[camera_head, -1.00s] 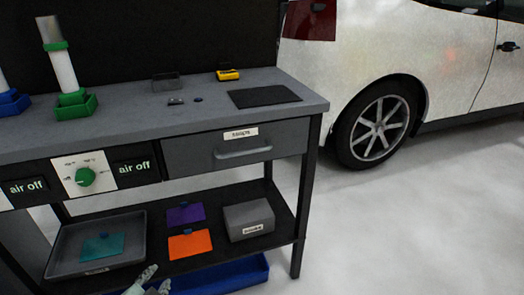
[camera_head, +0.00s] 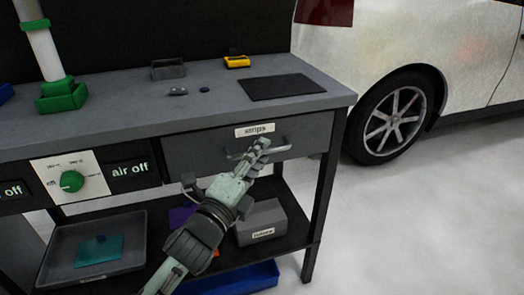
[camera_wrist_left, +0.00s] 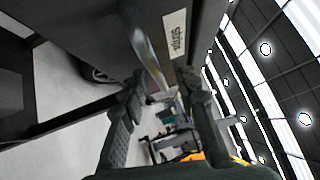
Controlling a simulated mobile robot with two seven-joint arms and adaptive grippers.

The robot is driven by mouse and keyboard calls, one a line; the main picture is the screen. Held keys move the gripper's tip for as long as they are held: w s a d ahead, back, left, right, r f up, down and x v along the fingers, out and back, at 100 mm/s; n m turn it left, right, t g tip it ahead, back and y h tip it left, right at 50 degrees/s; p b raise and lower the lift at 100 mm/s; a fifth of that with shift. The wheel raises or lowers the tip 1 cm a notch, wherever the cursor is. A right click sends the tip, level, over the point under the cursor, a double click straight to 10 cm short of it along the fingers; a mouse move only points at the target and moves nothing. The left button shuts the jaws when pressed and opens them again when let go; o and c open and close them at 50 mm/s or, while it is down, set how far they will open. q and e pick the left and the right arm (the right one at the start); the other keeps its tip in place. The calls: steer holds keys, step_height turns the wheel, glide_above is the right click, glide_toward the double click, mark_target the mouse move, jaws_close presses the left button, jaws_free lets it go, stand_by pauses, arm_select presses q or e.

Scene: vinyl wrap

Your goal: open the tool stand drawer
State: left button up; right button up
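The tool stand drawer (camera_head: 205,150) is a dark grey front under the right part of the worktop, and it looks shut. Its bar handle (camera_head: 283,149) sits below a white label. My left gripper (camera_head: 258,150) is at the left part of the handle. In the left wrist view my left gripper (camera_wrist_left: 164,76) has its two fingers apart, and the metal handle (camera_wrist_left: 148,55) runs up between and beyond them. Nothing looks clamped; I cannot tell whether a finger touches the handle. My right gripper is not in view.
The worktop (camera_head: 215,100) carries a black mat (camera_head: 281,87), a yellow item (camera_head: 237,62) and a green holder (camera_head: 62,96). The lower shelf has a grey tray (camera_head: 65,265) and a grey box (camera_head: 262,222). A white car (camera_head: 440,45) stands right, with open floor before it.

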arm_select(q)
steer(key=shift+w+d, duration=0.3)
steer(key=shift+w, duration=0.35)
jaws_close()
